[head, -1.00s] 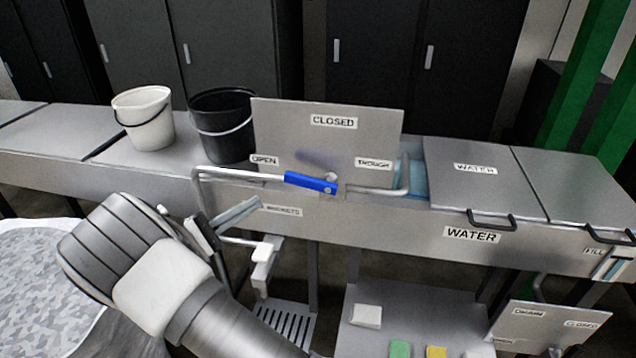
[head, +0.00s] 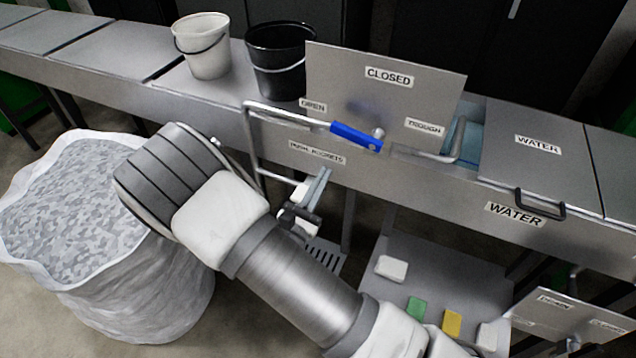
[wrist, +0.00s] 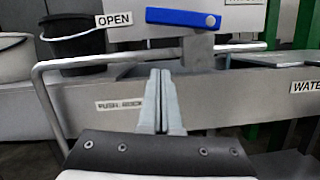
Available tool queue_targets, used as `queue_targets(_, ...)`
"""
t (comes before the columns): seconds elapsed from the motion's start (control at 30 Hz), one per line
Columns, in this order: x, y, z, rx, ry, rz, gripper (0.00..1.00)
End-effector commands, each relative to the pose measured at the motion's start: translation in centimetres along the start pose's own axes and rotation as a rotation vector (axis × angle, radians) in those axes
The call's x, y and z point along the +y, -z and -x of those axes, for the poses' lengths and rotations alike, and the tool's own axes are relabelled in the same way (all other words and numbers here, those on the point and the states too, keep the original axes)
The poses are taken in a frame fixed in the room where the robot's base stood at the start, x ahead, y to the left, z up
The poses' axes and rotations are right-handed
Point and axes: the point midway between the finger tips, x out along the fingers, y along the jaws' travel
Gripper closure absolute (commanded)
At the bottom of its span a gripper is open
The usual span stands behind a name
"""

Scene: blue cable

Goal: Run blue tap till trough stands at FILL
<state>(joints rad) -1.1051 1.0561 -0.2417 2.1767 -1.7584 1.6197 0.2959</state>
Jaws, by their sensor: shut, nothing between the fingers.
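The blue tap handle (head: 355,137) sits low on the upright grey panel (head: 340,75). It points left from its pivot, toward the OPEN label (head: 313,106); the CLOSED label (head: 388,76) is above. In the wrist view the blue handle (wrist: 184,18) lies level beside OPEN. My gripper (head: 325,173) is shut and empty, below and left of the handle, apart from it. Its fingers also show in the wrist view (wrist: 160,72), below the handle. A bluish strip of the trough (head: 467,138) shows right of the panel. The FILL mark is out of view.
A bent metal rail (head: 251,150) runs in front of the panel, close to my gripper. A white bucket (head: 203,52) and a black bucket (head: 280,62) stand left of it. A large white sack (head: 90,230) stands on the floor at left. A lower panel (head: 570,315) is at bottom right.

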Motion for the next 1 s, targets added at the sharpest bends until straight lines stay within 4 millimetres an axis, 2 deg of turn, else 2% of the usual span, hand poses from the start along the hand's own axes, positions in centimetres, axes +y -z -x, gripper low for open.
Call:
queue_targets(0.03, -0.1, -0.3, -1.3, -0.003, 0.005, 0.0, 1.0)
queue_targets(0.23, -0.1, -0.2, -5.4, -0.002, 0.004, 0.0, 1.0)
queue_targets(0.3, 0.1, -1.8, -5.5, -0.001, 0.002, -0.003, 1.0)
queue_targets(0.5, 0.1, -3.6, -5.9, -0.001, 0.001, -0.001, 1.0)
queue_targets(1.0, 0.0, -3.9, -5.9, -0.001, 0.002, -0.005, 1.0)
